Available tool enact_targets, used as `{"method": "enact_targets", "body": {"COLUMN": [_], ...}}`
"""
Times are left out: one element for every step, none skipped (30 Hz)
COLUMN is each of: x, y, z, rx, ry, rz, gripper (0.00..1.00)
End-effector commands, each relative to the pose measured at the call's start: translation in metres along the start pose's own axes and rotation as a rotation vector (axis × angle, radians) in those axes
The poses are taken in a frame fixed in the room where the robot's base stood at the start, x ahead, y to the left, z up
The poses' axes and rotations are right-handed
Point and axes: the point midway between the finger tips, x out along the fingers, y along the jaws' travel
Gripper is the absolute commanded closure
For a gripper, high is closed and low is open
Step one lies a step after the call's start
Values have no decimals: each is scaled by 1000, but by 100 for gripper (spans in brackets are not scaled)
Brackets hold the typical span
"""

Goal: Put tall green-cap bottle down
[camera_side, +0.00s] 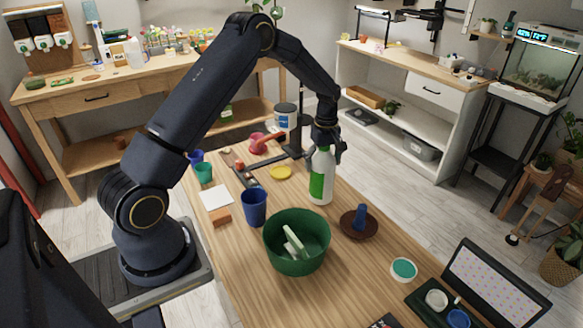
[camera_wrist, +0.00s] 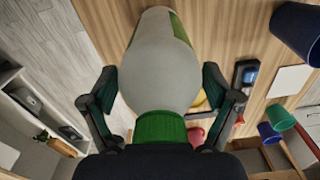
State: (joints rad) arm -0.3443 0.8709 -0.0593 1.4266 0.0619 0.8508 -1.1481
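The tall bottle (camera_side: 321,175) is white with a green label and looks upright in the side view. Its green cap (camera_wrist: 160,127) shows in the wrist view, below the pale shoulder (camera_wrist: 160,75); my gripper hides the cap in the side view. My gripper (camera_side: 326,153) comes from above, with one finger on each side of the bottle's upper part. In the wrist view, the fingertips lie close against both sides of the bottle, and my gripper appears shut on it. The bottle's base is over or on the wooden table (camera_side: 345,260); I cannot tell whether it touches.
A brown saucer (camera_side: 347,231) with a blue object is just right of the bottle. A green bowl (camera_side: 297,262) stands in front, and a blue cup (camera_side: 254,207) to the left. A yellow disc (camera_side: 280,172) lies behind left. Bare wood surrounds the bottle's base.

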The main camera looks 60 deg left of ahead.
Motion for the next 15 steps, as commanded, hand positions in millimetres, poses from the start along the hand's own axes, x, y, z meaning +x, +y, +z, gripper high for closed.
{"method": "enact_targets", "body": {"x": [0, 0, 0, 0, 0, 0, 0, 0, 0, 0, -1, -2, -3, -6, -10], "y": [0, 0, 0, 0, 0, 0, 0, 0, 0, 0, 0, 0, 0, 0, 0], "z": [0, 0, 0, 0, 0, 0, 0, 0, 0, 0, 0, 0, 0, 0, -1], "rx": [0, 0, 0, 0, 0, 0, 0, 0, 0, 0, 0, 0, 0, 0, 0], "ry": [0, 0, 0, 0, 0, 0, 0, 0, 0, 0, 0, 0, 1, 1, 2], "rz": [0, 0, 0, 0, 0, 0, 0, 0, 0, 0, 0, 0, 1, 1, 2], "gripper": [3, 0, 0, 0, 0, 0, 0, 0, 0, 0, 0, 0, 0, 0, 0]}}
